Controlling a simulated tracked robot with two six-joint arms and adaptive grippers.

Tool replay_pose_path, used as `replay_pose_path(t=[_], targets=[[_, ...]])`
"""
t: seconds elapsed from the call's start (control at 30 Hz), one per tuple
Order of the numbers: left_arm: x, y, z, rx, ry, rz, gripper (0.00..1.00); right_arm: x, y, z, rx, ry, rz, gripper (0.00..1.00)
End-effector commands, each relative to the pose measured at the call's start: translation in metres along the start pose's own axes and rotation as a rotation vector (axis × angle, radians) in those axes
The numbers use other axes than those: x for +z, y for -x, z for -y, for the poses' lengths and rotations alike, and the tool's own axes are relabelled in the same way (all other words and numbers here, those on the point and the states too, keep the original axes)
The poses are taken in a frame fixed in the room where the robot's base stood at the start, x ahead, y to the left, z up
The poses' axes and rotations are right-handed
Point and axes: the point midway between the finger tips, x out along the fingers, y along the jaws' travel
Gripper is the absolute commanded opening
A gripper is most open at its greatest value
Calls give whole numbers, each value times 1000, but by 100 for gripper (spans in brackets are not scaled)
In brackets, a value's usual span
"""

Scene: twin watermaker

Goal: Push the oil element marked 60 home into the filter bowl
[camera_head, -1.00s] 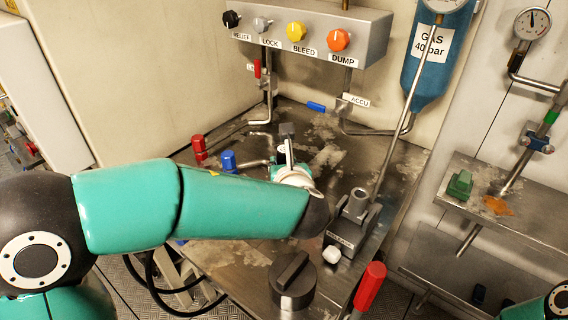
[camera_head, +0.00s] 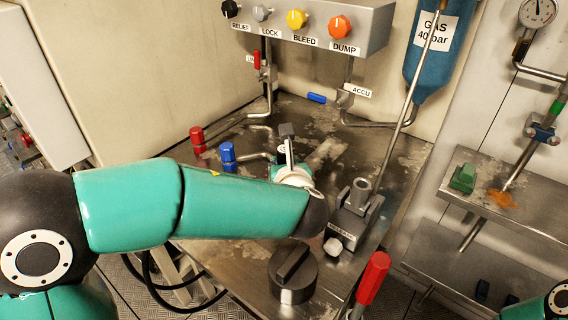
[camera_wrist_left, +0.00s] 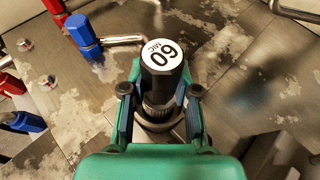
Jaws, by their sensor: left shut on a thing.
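The oil element (camera_wrist_left: 163,55) is a dark cylinder with a white top disc marked 60 and a ribbed lower body, seen in the left wrist view. My left gripper (camera_wrist_left: 161,100) is shut on it, one finger on each side. Below the fingers is a grey metal rim (camera_wrist_left: 156,124), apparently the filter bowl, mostly hidden by the element and gripper. How deep the element sits cannot be told. In the head view my left gripper (camera_head: 292,172) is largely hidden behind my forearm. My right gripper is not in view.
A dark round cap with a raised bar (camera_head: 293,274) stands on the metal bench's front. A metal block with an upright socket (camera_head: 354,210) is to the right. Red (camera_head: 197,138) and blue (camera_head: 228,156) valve handles stand left. A red-handled lever (camera_head: 373,278) rises at the front.

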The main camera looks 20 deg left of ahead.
Motion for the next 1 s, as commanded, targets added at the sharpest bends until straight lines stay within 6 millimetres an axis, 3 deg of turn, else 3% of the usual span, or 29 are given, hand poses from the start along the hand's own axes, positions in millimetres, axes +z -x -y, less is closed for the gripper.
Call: replay_pose_path(t=[0.87,0.9,1.0], targets=[[-22,-9,0,0,0,0,4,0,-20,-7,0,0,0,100],[-20,-8,0,0,0,0,36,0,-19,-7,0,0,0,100],[-21,-8,0,0,-1,-2,53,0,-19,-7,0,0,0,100]])
